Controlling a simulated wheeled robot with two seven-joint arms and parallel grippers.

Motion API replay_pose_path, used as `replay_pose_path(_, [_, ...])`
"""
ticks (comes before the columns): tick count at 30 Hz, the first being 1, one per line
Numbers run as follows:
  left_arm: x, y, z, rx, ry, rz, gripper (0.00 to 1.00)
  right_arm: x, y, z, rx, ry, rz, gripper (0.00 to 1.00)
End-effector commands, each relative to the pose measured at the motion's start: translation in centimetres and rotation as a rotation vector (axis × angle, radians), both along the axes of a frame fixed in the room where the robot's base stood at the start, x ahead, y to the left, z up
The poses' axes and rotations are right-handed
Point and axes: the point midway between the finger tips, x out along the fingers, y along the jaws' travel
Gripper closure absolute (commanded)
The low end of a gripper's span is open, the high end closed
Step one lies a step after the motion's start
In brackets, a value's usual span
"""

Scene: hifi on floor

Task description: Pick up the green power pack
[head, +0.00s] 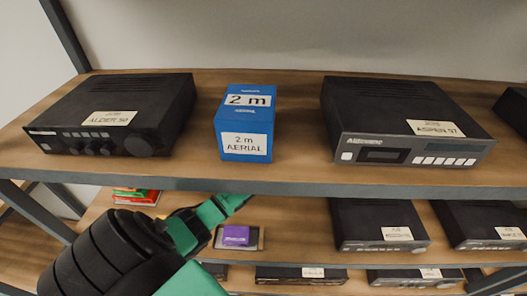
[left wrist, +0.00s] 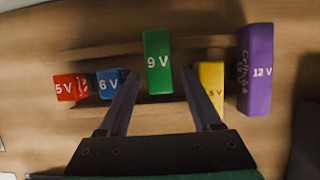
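The green power pack (left wrist: 158,62), marked 9 V, stands out in the middle of the left wrist view, in a row of coloured packs on a wooden shelf. My left gripper (left wrist: 160,74) is open and empty. Its two fingers show to the left and right of the green pack in the picture; I cannot tell whether they reach level with it. No contact is visible. In the head view my left arm (head: 110,255) reaches to the lower shelf, and its fingertips are not clear there. My right gripper is not in view.
Beside it are red (left wrist: 72,87), blue (left wrist: 107,83), yellow (left wrist: 211,84) and purple (left wrist: 255,70) packs. The fingers overlap the blue and yellow ones in the picture. The upper shelf (head: 300,172) holds a blue aerial box (head: 245,123) and hi-fi units above my arm.

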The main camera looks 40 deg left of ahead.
Motion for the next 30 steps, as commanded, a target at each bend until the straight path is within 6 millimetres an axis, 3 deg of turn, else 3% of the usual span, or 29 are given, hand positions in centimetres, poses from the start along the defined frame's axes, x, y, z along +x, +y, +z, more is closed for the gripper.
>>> replay_pose_path(1, [0.0,0.0,0.0,0.0,0.0,0.0,0.58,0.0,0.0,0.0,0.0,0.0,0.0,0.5])
replay_pose_path(4, [0.0,0.0,0.0,0.0,0.0,0.0,0.96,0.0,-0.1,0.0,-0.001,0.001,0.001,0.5])
replay_pose_path(5, [0.0,0.0,0.0,0.0,0.0,0.0,1.0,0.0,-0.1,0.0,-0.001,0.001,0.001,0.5])
replay_pose_path(16, [0.0,0.0,0.4,0.0,-0.002,0.001,1.0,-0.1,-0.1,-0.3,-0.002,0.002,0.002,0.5])
replay_pose_path(23, [0.1,0.1,3.3,0.005,-0.005,-0.001,1.0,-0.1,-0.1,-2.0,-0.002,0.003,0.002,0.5])
replay_pose_path(30, [-4.3,-3.3,3.1,0.001,0.001,-0.004,1.0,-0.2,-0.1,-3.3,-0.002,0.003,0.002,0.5])
